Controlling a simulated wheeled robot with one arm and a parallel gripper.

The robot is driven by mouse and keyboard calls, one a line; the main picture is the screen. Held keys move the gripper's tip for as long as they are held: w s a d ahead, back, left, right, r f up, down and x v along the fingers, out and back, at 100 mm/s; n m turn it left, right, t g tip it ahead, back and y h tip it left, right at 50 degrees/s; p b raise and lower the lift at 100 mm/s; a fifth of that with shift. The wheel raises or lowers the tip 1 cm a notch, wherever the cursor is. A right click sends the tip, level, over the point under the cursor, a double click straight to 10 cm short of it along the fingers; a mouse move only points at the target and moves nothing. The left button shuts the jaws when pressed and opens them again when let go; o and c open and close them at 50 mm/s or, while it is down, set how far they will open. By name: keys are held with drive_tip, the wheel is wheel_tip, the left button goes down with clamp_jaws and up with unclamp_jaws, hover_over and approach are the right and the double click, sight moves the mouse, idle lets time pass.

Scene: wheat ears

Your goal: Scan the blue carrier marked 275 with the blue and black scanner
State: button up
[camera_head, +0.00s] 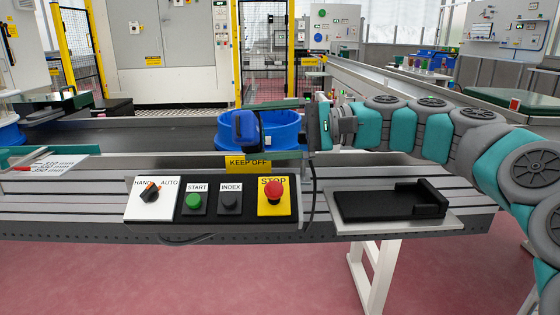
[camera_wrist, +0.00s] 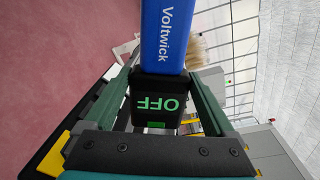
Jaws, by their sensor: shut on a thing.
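My gripper (camera_wrist: 160,100) is shut on the blue and black scanner (camera_wrist: 163,35). In the head view the scanner (camera_head: 246,130) is held above the front edge of the conveyor. A round blue carrier (camera_head: 287,128) stands just behind it, partly hidden by the scanner and my gripper. Another blue carrier (camera_head: 10,136) is cut off at the left edge. No number is readable on either carrier, so I cannot tell which is 275.
An empty black holder (camera_head: 390,203) lies on the front ledge at right. A control panel with a selector (camera_head: 151,192), green START button (camera_head: 194,201) and red STOP button (camera_head: 273,191) sits below the scanner. A yellow KEEP OFF sign (camera_head: 248,164) is on the rail. Dark conveyor left of the carrier is clear.

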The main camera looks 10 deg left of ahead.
sight(263, 132)
drive_tip(key=shift+w+a+r+g+y, duration=0.2)
drive_tip(key=shift+a+g+y, duration=0.1)
drive_tip(key=shift+w+a+f+b, duration=0.15)
drive_tip(key=shift+w+f, duration=0.15)
drive_tip(key=shift+w, duration=0.4)
drive_tip(key=shift+w+a+f+b, duration=0.1)
drive_tip(key=shift+w+a+f, duration=0.2)
drive_tip(key=shift+w, duration=0.45)
drive_tip(key=shift+w+a+f+b, duration=0.1)
drive_tip(key=shift+w+f, duration=0.25)
drive_tip(key=shift+w, duration=0.35)
drive_tip(key=shift+s, duration=0.1)
